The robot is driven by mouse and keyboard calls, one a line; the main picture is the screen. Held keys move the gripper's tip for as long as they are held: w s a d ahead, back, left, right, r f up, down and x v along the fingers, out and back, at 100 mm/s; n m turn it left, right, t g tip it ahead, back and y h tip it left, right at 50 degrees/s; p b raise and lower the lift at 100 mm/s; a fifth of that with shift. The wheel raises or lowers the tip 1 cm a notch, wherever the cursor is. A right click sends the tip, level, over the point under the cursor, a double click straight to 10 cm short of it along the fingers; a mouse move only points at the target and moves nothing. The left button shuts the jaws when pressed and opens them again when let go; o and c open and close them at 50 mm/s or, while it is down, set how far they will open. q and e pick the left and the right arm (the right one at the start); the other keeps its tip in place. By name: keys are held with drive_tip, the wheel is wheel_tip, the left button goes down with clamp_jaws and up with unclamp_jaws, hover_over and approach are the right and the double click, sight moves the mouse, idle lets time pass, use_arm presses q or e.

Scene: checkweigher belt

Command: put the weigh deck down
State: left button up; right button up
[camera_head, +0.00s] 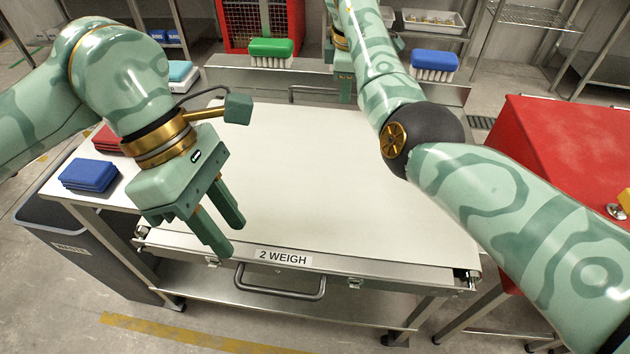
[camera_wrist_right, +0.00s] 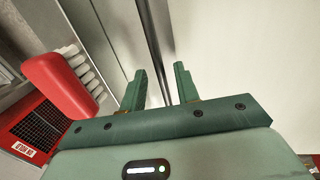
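The weigh deck (camera_head: 290,190) is a wide pale belt panel, labelled "2 WEIGH" on its near edge, and looks about level with the steel frame. Whether it rests fully on the frame I cannot tell. Its near handle (camera_head: 280,292) is a dark bar below the label. My left gripper (camera_head: 222,220) hangs over the deck's near left part, fingers apart and empty, clear of the handle. My right gripper (camera_wrist_right: 160,88) is at the far edge, its fingers apart. In the right wrist view a dark bar or gap runs between them; contact is unclear. My right forearm hides part of the far edge.
Green (camera_head: 270,52) and blue (camera_head: 434,65) brushes stand along the far side; a red brush (camera_wrist_right: 58,85) shows in the right wrist view. Blue pads (camera_head: 88,175) lie on the left side table. A red cabinet (camera_head: 560,150) stands right, a waste bin (camera_head: 90,260) left.

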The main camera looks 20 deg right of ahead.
wheel_tip(320, 180, up, 12)
drive_tip(key=s, duration=0.2)
drive_tip(key=shift+a+f, duration=0.15)
drive_tip(key=shift+a, duration=0.3)
